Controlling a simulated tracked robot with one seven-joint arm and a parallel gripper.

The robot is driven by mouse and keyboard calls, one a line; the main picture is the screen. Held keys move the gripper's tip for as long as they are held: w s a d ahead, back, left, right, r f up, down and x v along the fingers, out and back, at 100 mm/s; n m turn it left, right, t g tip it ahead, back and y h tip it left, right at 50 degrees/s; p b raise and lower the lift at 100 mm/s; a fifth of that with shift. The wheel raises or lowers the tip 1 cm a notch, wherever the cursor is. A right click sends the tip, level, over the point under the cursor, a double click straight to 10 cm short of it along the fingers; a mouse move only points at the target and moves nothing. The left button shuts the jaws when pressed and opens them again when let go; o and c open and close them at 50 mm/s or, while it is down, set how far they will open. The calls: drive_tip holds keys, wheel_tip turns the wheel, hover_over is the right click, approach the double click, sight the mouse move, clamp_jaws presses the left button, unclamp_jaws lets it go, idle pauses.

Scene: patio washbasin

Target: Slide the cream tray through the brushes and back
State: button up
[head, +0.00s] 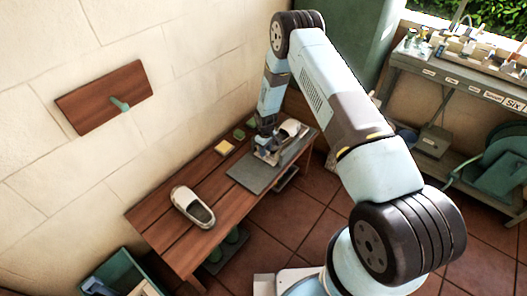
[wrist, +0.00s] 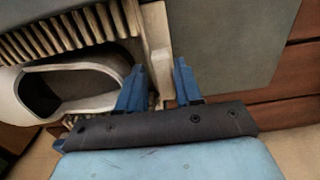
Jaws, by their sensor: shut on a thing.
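My gripper (wrist: 160,72) has its two blue fingers on either side of a narrow upright cream piece, which looks like the end or handle of the cream tray (wrist: 156,40). In the head view my gripper (head: 265,153) is low over the far part of the wooden bench. A white shoe (wrist: 60,72) with a dark inside lies left of the fingers in the wrist view; it shows in the head view (head: 291,127) just beyond my gripper. Rows of pale bristles with dark gaps, the brushes (wrist: 70,35), run beside the shoe. Much of the tray is hidden.
A grey mat (head: 252,175) lies on the bench (head: 165,235) in front of my gripper. A second white shoe (head: 193,207) sits nearer. A yellow sponge (head: 223,147) and small green items (head: 239,133) lie near the wall. Bare bench separates mat and near shoe.

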wheel_tip(320, 180, up, 13)
drive_tip(key=shift+f, duration=0.2)
drive_tip(key=shift+o, duration=0.2)
